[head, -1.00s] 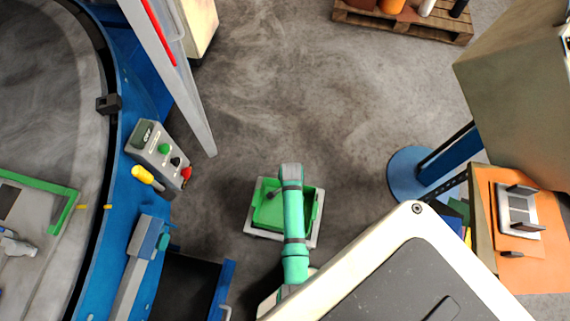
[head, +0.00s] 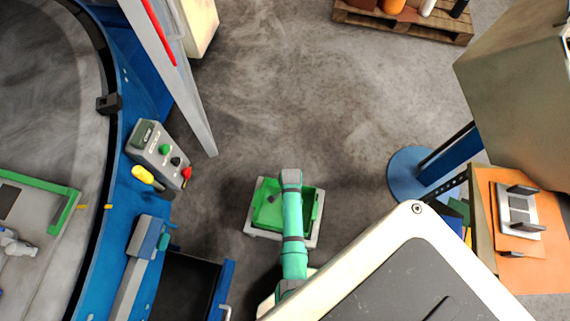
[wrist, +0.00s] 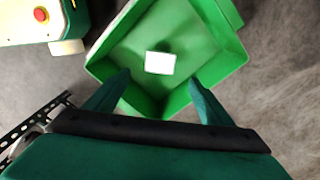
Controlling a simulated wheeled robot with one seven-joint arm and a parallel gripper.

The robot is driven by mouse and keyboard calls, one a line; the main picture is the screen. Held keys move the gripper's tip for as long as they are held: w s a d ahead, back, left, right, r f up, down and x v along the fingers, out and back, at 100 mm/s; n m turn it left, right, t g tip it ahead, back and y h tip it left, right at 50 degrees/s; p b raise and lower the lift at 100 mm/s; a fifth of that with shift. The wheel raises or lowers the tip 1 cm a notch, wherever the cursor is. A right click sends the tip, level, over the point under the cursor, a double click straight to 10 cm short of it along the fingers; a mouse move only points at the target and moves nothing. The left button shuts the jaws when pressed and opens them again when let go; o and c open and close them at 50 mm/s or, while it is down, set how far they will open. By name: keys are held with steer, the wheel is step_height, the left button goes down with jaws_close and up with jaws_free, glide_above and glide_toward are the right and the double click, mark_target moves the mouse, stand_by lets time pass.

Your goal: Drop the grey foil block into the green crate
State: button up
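The green crate (head: 312,222) stands on the floor in the middle of the head view, partly covered by my arm. It also shows in the wrist view (wrist: 205,40), tilted in the picture. The foil block (wrist: 160,62), pale and almost white here, is inside the crate outline, beyond my fingertips and apart from them. It seems to lie on the crate floor. My gripper (wrist: 158,79) is above the crate, its two green fingers spread wide with nothing between them. In the head view my arm hides most of the gripper.
A blue machine with a grey control box (head: 160,155) stands at the left. A blue round post base (head: 408,175) and an orange-topped table (head: 545,265) are at the right. A wooden pallet (head: 400,22) lies at the back. The floor behind the crate is clear.

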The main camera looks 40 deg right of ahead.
step_height(320, 180, up, 11)
stand_by(0.8)
steer(key=shift+f, duration=0.1)
